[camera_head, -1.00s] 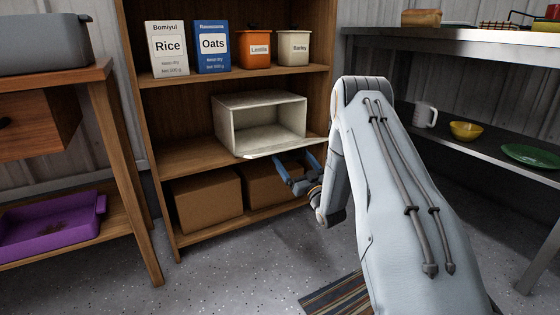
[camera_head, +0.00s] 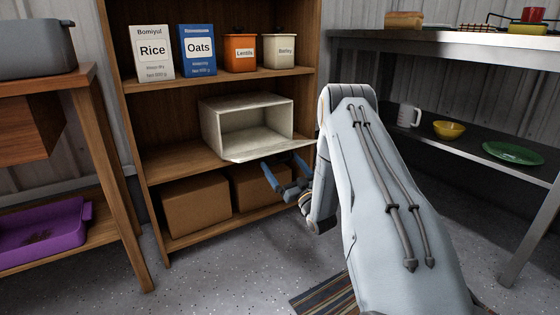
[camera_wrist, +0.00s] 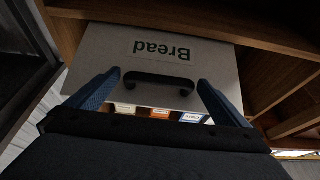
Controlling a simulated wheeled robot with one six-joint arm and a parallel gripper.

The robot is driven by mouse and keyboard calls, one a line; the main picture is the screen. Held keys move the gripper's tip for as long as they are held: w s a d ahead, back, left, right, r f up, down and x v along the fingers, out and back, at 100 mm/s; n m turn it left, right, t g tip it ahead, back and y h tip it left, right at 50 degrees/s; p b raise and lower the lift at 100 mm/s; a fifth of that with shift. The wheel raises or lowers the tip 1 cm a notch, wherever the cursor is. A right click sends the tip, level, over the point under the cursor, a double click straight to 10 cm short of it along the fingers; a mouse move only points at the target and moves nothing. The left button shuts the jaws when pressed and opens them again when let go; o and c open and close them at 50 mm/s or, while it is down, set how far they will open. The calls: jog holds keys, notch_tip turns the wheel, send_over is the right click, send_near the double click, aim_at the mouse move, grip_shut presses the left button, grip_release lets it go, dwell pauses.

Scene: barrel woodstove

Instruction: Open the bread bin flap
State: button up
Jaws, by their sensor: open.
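The bread bin (camera_head: 212,132) is a cream box on the middle shelf. Its front is open and its inside looks empty. Its flap (camera_head: 266,152) is folded down and sticks out roughly level in front of the opening. In the wrist view the flap's outer face (camera_wrist: 85,55) shows an upside-down "Bread" label (camera_wrist: 163,50) and a black bar handle (camera_wrist: 158,78). My gripper (camera_head: 282,162) is open just below the flap's front edge. In the wrist view its blue fingers (camera_wrist: 160,84) stand apart on either side of the handle, with nothing gripped. I cannot tell whether they touch the flap.
Rice (camera_head: 151,52) and Oats (camera_head: 197,50) boxes and Lentils (camera_head: 240,52) and Barley (camera_head: 278,51) canisters stand on the shelf above. Cardboard boxes (camera_head: 196,206) fill the shelf below. A metal table (camera_head: 440,42) is at right, a wooden table (camera_head: 88,78) at left.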

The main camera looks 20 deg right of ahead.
jog(key=p+v, duration=0.2)
jog(key=v, duration=0.3)
jog(key=shift+s+a+f, duration=0.1)
jog(key=shift+s+f, duration=0.05)
jog(key=shift+s, duration=0.15)
